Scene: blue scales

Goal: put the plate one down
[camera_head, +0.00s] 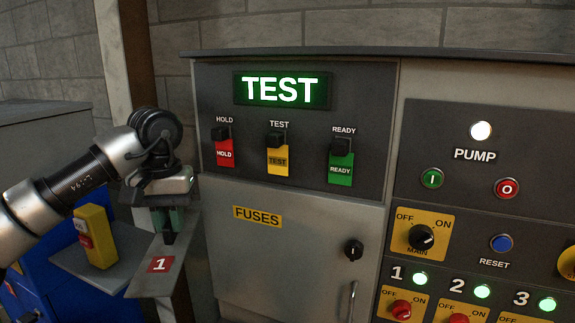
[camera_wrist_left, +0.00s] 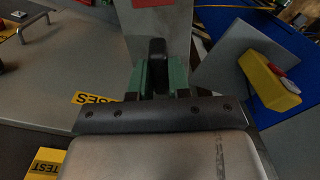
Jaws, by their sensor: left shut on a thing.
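Plate one (camera_head: 150,280) is a flat grey metal plate with a red label marked 1. It is in the lower left of the head view, beside the fuse cabinet. My left gripper (camera_head: 168,222) points down and is shut on the plate's dark upright handle. In the left wrist view the handle stands between the green fingers (camera_wrist_left: 157,72), and plate one (camera_wrist_left: 128,25) extends behind them. Whether the plate's underside touches anything is hidden. My right gripper is in neither view.
A yellow block (camera_head: 95,237) stands on a grey tray (camera_head: 70,258) of the blue scales (camera_head: 38,275), close left of plate one. The grey control cabinet (camera_head: 300,270) with switches and lamps is to the right. A brown post (camera_head: 140,60) rises behind my arm.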

